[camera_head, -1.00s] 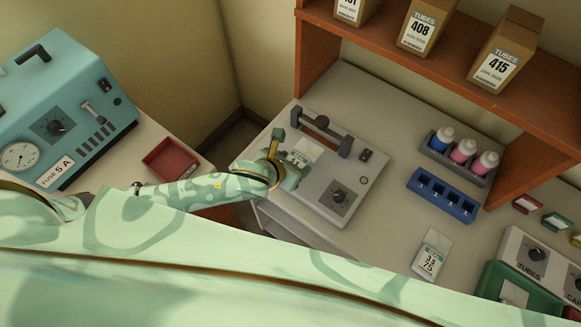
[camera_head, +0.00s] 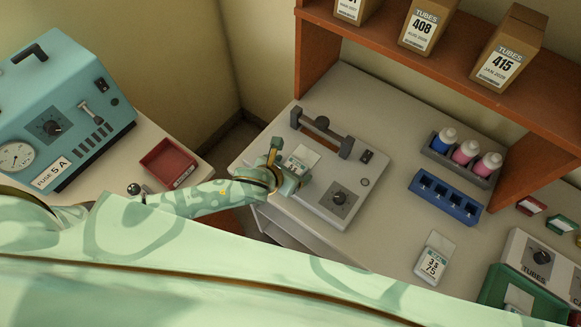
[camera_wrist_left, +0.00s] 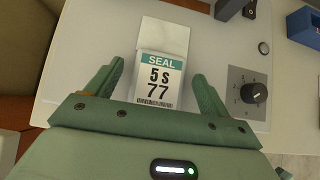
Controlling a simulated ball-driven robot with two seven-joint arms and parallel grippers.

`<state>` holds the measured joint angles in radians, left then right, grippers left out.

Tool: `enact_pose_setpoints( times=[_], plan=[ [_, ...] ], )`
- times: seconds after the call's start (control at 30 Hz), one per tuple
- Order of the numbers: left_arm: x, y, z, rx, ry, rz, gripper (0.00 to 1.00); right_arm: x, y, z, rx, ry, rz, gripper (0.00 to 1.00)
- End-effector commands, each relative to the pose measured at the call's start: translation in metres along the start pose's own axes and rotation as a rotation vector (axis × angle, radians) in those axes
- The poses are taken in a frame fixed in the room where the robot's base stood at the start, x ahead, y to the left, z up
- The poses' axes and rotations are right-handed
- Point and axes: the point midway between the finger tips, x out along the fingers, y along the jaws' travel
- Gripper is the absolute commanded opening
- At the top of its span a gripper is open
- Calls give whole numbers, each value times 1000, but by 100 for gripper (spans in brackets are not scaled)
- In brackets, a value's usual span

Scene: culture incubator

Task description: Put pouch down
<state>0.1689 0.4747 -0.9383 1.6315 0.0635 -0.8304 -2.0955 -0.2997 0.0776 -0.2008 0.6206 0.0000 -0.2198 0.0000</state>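The pouch (camera_head: 301,159), white with a teal-topped label, lies on the flat top of the white sealer (camera_head: 353,170), in front of its dark bar. In the left wrist view the pouch (camera_wrist_left: 160,72) reads "SEAL 5 S 77". My left gripper (camera_head: 287,165) is just at the near end of the pouch. In the left wrist view its two fingers (camera_wrist_left: 157,88) stand wide apart, one on each side of the label, with gaps to the pouch. My right gripper is not in view.
A second pouch (camera_head: 435,257) lies on the bench at the right. A blue rack (camera_head: 446,199) and a grey rack with capped bottles (camera_head: 462,158) stand right of the sealer. A red tray (camera_head: 169,163) and teal machine (camera_head: 62,110) are at the left.

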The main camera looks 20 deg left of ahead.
Motion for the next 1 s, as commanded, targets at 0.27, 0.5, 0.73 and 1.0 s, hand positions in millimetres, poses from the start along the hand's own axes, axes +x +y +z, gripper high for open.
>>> enact_pose_setpoints(
  times=[0.27, 0.5, 0.73, 1.0],
  plan=[
    [-13, 0, 2, 2, 1, 0, 81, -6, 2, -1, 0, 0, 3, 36],
    [-69, 0, 4, 2, 0, -1, 81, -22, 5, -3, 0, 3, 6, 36],
    [-111, 0, 2, 1, 1, 0, 81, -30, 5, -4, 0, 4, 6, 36],
    [-122, 0, 2, -1, 0, 1, 81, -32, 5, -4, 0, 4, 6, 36]
  ],
)
